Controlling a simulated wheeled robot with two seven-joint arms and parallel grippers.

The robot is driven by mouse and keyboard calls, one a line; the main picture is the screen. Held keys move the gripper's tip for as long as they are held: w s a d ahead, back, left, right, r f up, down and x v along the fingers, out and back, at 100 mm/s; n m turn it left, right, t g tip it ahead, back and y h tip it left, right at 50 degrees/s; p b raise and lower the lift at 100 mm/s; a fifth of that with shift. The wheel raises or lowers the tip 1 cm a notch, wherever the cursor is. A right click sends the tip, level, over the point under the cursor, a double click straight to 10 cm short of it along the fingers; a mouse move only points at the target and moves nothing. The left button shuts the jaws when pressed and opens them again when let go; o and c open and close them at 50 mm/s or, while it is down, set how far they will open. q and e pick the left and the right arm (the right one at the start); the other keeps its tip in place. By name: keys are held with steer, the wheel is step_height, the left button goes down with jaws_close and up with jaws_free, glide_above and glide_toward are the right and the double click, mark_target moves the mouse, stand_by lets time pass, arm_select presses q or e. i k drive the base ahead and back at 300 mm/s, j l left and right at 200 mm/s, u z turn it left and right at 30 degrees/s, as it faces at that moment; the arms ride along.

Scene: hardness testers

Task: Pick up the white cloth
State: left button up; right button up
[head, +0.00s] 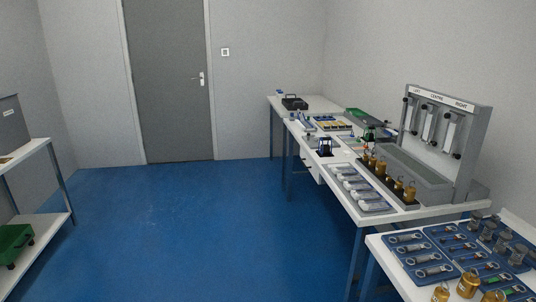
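I cannot make out the white cloth with certainty. The long white workbench (333,178) along the right wall is crowded with small items, and a cloth is hard to tell from its pale top at this distance. A grey tray (377,209) with several pale, rounded items lies at the bench's near left edge. Neither of my grippers is in the head view.
A grey rack (470,130) stands at the back of the bench, with brass weights (409,190) before it. A nearer table holds blue trays (411,238). A shelf (38,228) stands at left. Blue floor (190,235) is clear towards the door (165,80).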

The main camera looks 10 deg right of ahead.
mark_target(346, 153)
steer(key=i+l+z, duration=0.1)
steer(key=i+z, duration=0.7)
steer(key=i+j+z, duration=0.35)
steer(key=i, duration=0.2)
steer(key=l+u, duration=0.1)
steer(key=u, duration=0.15)
